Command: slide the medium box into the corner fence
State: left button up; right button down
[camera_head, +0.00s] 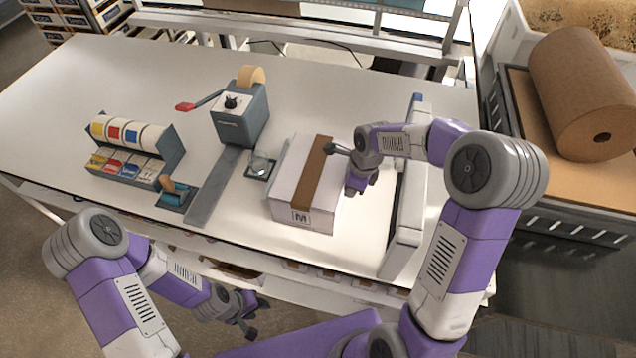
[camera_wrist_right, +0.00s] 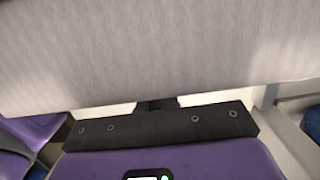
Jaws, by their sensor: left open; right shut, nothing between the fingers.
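The medium box (camera_head: 290,175) is white with a brown tape strip along its top and an "M" on its front face. It sits on the white table near the front edge, left of the pale raised rail (camera_head: 409,200), which looks like part of the corner fence, with a clear gap between. My right gripper (camera_head: 355,188) is shut and empty beside the box's right side, between box and rail. In the right wrist view, a pale box face (camera_wrist_right: 160,50) fills the top; whether the fingers touch it is unclear. My left gripper (camera_head: 250,308) is open and empty, in front of the table edge.
A large brown paper roll (camera_head: 580,95) lies at the far right. The table's back left is clear.

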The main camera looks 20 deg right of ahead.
jog(key=shift+w+a, duration=0.4)
jog(key=shift+a, duration=0.25)
jog(key=shift+w+a, duration=0.4)
jog(key=shift+a, duration=0.35)
jog(key=shift+w+a, duration=0.1)
jog(key=shift+w, duration=0.05)
jog(key=shift+s+d, duration=0.55)
jog(key=shift+d, duration=0.3)
notch_tip(320, 180, up, 10)
jog(key=s+d+p, duration=0.1)
jog(key=p, duration=0.6)
jog(key=shift+d, duration=0.35)
